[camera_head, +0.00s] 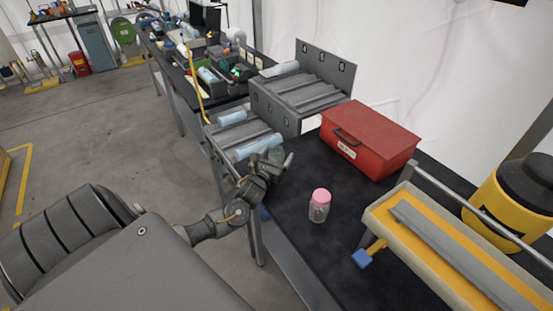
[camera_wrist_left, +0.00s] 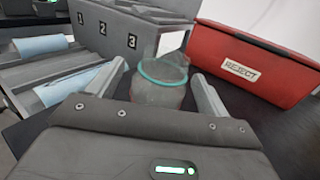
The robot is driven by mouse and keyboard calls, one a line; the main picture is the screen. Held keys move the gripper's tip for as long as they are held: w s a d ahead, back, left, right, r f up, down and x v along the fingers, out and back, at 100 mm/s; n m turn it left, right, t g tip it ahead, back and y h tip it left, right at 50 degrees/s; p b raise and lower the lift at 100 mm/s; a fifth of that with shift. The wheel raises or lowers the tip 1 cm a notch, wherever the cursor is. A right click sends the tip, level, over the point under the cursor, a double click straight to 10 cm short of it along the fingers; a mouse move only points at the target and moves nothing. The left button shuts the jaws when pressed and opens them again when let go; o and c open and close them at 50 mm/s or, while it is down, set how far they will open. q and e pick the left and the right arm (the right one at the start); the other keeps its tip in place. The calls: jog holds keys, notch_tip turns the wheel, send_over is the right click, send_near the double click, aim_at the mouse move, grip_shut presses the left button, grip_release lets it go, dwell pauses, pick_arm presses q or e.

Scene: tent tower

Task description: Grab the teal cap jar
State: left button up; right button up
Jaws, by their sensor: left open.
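The teal cap jar (camera_wrist_left: 161,90) is a translucent jar with a teal ring, seen in the left wrist view. It stands between the two fingers of my left gripper (camera_wrist_left: 163,88), and its lower part is hidden behind the gripper body. The fingers are spread to either side of it. In the head view my left gripper (camera_head: 283,164) is at the left edge of the black table, beside the grey rack. The jar is mostly hidden there by the gripper. My right gripper is not in view.
A pink-capped jar (camera_head: 319,206) stands on the black table (camera_head: 290,225) to the right of my gripper. A red reject box (camera_head: 370,139) is behind it. Grey numbered racks (camera_head: 298,90) stand at the left. A yellow-topped fixture (camera_head: 440,245) is at the right.

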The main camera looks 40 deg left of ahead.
aim_at(274, 152)
pick_arm(q)
jog(key=shift+c, duration=0.3)
jog(key=c, duration=1)
jog(key=shift+r, duration=0.1)
jog(key=shift+r, duration=0.25)
notch_tip(274, 152, up, 2)
jog(key=shift+r+b, duration=0.25)
jog(key=shift+b, duration=0.55)
jog(key=s+d+r+p, duration=0.5)
jog(key=s+r, duration=0.4)
jog(key=s, duration=0.3)
jog(key=shift+s+d+r, duration=0.2)
jog(key=shift+d+r, duration=0.2)
jog(key=shift+d, duration=0.4)
